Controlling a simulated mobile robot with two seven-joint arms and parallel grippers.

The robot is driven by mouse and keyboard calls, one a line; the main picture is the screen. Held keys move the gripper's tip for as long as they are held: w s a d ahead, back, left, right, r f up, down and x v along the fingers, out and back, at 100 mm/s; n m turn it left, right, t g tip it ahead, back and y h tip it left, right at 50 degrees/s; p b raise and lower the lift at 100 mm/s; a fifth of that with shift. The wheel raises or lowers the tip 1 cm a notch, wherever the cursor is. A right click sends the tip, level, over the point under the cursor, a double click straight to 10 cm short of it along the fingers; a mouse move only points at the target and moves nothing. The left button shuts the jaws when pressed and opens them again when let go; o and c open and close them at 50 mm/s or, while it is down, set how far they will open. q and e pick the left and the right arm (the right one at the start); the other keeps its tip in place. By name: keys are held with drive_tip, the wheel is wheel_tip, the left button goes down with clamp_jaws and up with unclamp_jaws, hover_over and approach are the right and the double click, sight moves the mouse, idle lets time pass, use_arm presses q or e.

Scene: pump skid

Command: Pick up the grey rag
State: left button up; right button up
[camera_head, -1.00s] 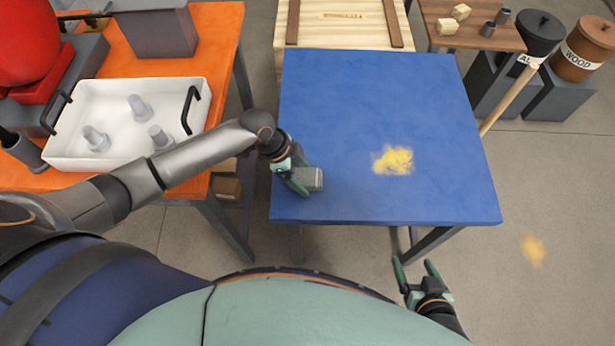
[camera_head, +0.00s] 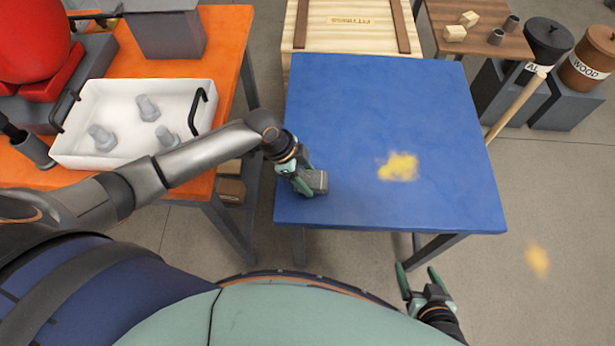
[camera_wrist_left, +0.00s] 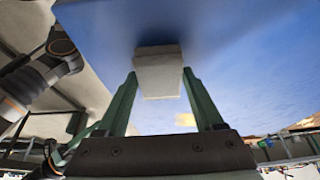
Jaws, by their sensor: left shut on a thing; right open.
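The grey rag (camera_head: 317,182) is a small folded block near the left edge of the blue table (camera_head: 390,110). My left gripper (camera_head: 309,184) is at the rag, shut on it, with its green fingers hiding part of it in the head view. In the left wrist view the rag (camera_wrist_left: 159,74) sits between the two fingertips (camera_wrist_left: 158,84). I cannot tell whether the rag is still touching the tabletop. My right gripper (camera_head: 418,278) is open and empty, in front of the table's near edge.
Yellow patches lie on the blue table (camera_head: 398,166) and floor (camera_head: 537,260). An orange table (camera_head: 225,60) at left holds a white tray (camera_head: 110,153) with grey parts. A wooden crate (camera_head: 350,39) stands behind. Labelled bins (camera_head: 590,58) and a leaning pole (camera_head: 515,108) are at right.

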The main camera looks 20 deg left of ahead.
sight(312, 179)
use_arm(q)
wheel_tip(312, 179, up, 3)
drive_tip(key=s+a+r+p, duration=0.1)
drive_tip(key=s+a+r, duration=0.6)
drive_tip(key=s+r, duration=0.2)
drive_tip(key=s, duration=0.2)
drive_tip(key=shift+s+a+r, duration=0.15)
drive_tip(key=shift+s+a, duration=0.15)
drive_tip(key=shift+s, duration=0.1)
drive_tip(key=o, duration=0.9)
drive_tip(key=shift+c, duration=0.2)
drive_tip(key=c, duration=0.7)
drive_tip(key=shift+w, duration=0.1)
